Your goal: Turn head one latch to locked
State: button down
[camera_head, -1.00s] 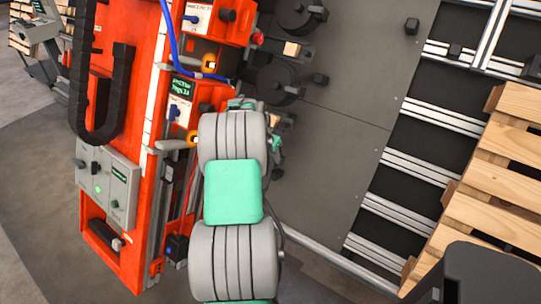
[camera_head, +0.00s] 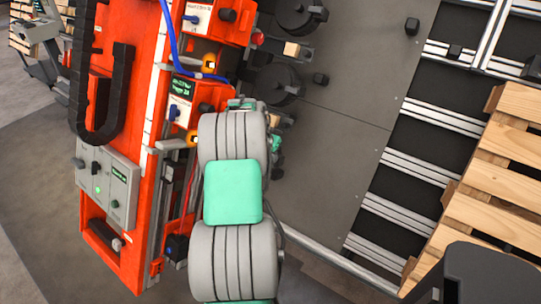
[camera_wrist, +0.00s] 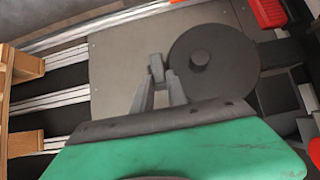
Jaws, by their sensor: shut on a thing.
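My gripper's fingers (camera_wrist: 159,88) are close together in the wrist view, shut on a small grey piece (camera_wrist: 157,66) at their tips, which looks like the latch. Its turn position is too small to tell. A dark round disc (camera_wrist: 200,60) with a centre knob is just right of the fingers. In the head view my arm covers the gripper and the latch. An orange head unit (camera_head: 203,95) with a small green-lit display (camera_head: 182,87) stands just above my wrist. I cannot read its number clearly.
Another orange head unit (camera_head: 226,20) is above it. A blue hose (camera_head: 171,35) and a black cable chain (camera_head: 121,95) run along the orange gantry. A control box (camera_head: 108,180) is at the left. Wooden pallets (camera_head: 500,160) stand right, past a grey plate (camera_head: 345,90).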

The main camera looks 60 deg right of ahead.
aim_at(276, 167)
jog(key=shift+f+b, duration=0.1)
jog(key=shift+b, duration=0.3)
jog(key=shift+s+f+m+t+b, duration=0.2)
jog(key=shift+m+t+b, duration=0.15)
jog(key=shift+b, duration=0.35)
jog(key=m+t+h+b, duration=0.1)
jog(key=m+t+b, duration=0.1)
jog(key=b, duration=0.1)
jog(key=s+a+f+m+t+h+b, duration=0.1)
jog(key=m+t+b, duration=0.1)
jog(key=m+b, duration=0.1)
jog(key=s+m+t+h+b, duration=0.1)
jog(key=m+t+h+b, duration=0.1)
jog(key=b, duration=0.3)
jog(key=shift+s+a+f+m, duration=0.2)
jog(key=shift+s+f+m, duration=0.1)
jog(key=shift+m, duration=0.45)
jog(key=m+h+b, duration=0.1)
jog(key=m+t+h+b, duration=0.1)
jog(key=shift+a+f+m+t, duration=0.2)
jog(key=shift+f+m+t, duration=0.05)
jog(key=shift+f+m, duration=0.05)
jog(key=shift+a+m+h+b, duration=0.1)
jog(key=shift+m+h+b, duration=0.4)
jog(key=shift+m+b, duration=0.15)
jog(key=c, duration=1.3)
grip_release()
